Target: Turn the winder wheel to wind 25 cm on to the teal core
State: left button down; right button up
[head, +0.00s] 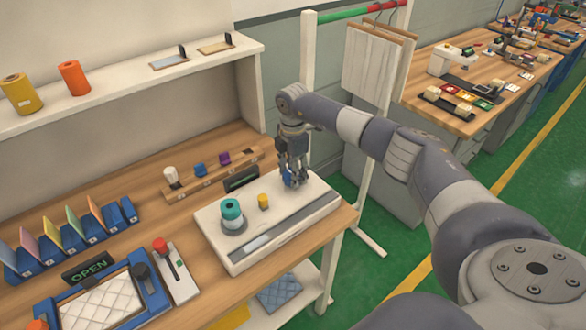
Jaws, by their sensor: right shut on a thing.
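The winder is a white, flat box (285,224) near the right end of the wooden bench. A teal core (231,210) stands upright on a round grey base at its left. A small yellow post (263,201) stands near its middle. My right gripper (291,184) points down over the winder's right part and is shut on a part there, where a bit of blue shows. The gripper hides most of this part, and I cannot make out the wheel clearly. My left gripper is not in view.
A dark display (241,179) stands behind the winder. A wooden rack (212,172) with several coloured knobs lies behind it. A blue-framed tray (108,300), an OPEN sign (88,268) and a red-knobbed lever unit (171,267) are at the left. A white post (307,90) rises behind my gripper.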

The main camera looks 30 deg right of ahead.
jog(key=shift+w+d+r+m+p, duration=0.1)
jog(key=shift+m+p, duration=0.1)
jog(key=shift+m, duration=0.5)
jog(key=shift+r+m+p, duration=0.1)
jog(key=shift+m+p, duration=0.1)
jog(key=shift+m, duration=0.5)
jog(key=shift+f, duration=0.1)
jog(key=o, duration=1)
jog(key=shift+o, duration=0.2)
notch_tip(320, 180, up, 12)
